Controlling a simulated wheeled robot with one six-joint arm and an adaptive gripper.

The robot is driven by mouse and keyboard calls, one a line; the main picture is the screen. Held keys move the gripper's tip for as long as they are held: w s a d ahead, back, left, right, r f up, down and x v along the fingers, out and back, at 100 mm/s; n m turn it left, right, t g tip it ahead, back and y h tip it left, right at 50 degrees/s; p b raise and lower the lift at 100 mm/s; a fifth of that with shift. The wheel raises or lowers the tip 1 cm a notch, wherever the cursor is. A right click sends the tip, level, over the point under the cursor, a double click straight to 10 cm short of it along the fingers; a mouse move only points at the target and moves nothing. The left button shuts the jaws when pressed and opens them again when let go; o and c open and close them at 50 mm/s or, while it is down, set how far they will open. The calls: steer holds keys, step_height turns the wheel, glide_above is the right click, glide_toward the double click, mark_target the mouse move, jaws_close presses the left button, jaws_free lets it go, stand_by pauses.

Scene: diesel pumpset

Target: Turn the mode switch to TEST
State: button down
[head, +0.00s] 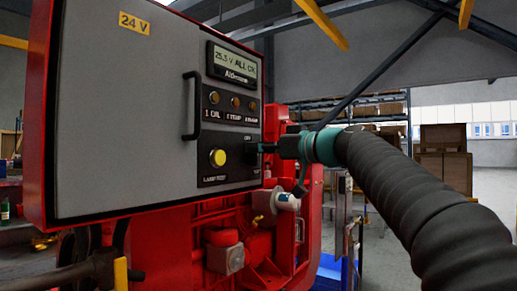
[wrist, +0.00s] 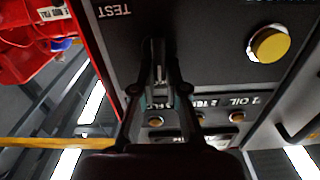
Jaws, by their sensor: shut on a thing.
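The mode switch sits at the lower right of the grey control panel (head: 135,110), beside the yellow lamp-test button (head: 218,157). My gripper (head: 266,147) reaches it from the right in the head view and is shut on its knob. In the wrist view the gripper (wrist: 158,52) meets the black plate, with the TEST label (wrist: 114,12) to the upper left and the yellow button to the right.
A small display (head: 233,64) and a row of small round indicators (head: 235,102) are above the switch. A black door handle (head: 191,105) stands out from the panel. Red machinery (head: 215,235) lies below. Wooden crates (head: 443,160) stand well behind at right.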

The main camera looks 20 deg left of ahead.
steer(key=shift+w+d+f+m+p, duration=0.1)
steer(key=shift+w+f+m+p, duration=0.5)
steer(key=shift+m, duration=2.3)
steer(key=shift+w+d+f+m+p, duration=0.15)
steer(key=shift+m+p, duration=0.9)
steer(key=shift+m, duration=1.85)
steer(key=shift+w+d+f+m+p, duration=0.2)
steer(key=shift+m+p, duration=0.65)
steer(key=shift+m, duration=2.05)
steer(key=shift+a+f, duration=0.1)
steer(key=shift+f, duration=0.05)
steer(key=c, duration=1.2)
jaws_free()
steer(key=v, duration=1.2)
